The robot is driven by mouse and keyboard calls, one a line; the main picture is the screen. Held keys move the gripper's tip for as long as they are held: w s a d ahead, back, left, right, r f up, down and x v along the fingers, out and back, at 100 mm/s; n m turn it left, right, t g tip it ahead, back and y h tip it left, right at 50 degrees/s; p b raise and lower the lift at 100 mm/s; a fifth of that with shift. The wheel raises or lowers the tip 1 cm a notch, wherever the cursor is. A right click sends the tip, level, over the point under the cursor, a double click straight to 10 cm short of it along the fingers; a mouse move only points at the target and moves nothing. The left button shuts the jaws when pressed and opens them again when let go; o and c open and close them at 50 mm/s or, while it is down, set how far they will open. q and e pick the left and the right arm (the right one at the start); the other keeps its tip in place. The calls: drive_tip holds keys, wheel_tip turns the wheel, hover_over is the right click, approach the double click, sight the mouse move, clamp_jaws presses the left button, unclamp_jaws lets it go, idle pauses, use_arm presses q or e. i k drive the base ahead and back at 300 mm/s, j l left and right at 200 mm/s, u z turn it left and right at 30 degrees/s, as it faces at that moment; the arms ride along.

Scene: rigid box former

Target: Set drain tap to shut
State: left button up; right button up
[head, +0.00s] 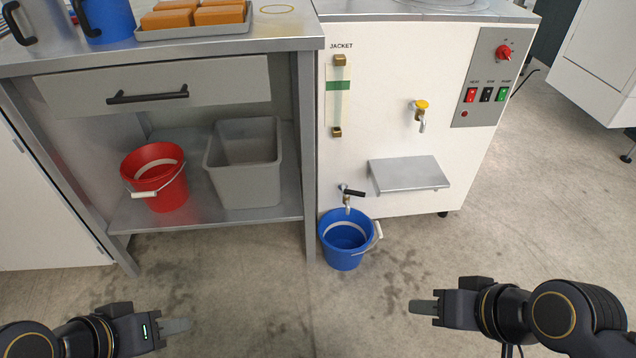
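The drain tap (347,199) sits low on the front of the white machine (385,140). Its black lever (353,191) lies roughly sideways, pointing right, and its metal spout points down over a blue bucket (342,258) on the floor. I cannot tell whether liquid runs from the spout. My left gripper (177,327) is at the bottom left, well away from the tap. My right gripper (421,306) is at the lower right, nearer the tap but apart from it. Both are seen side-on, so their finger gaps do not show. Nothing is seen in them.
A yellow-handled tap (421,108) is higher on the machine, above a projecting metal shelf (408,174). A switch panel (490,80) is at the upper right. The steel bench (305,170) stands left, with a red bucket (154,178) and grey bin (243,163). The floor in front is clear.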

sight(347, 192)
drive_tip(key=i+l+u, duration=0.1)
drive_tip(key=l+u, duration=0.25)
drive_tip(key=u, duration=0.15)
drive_tip(key=l+u, duration=0.75)
drive_tip(key=u, duration=0.2)
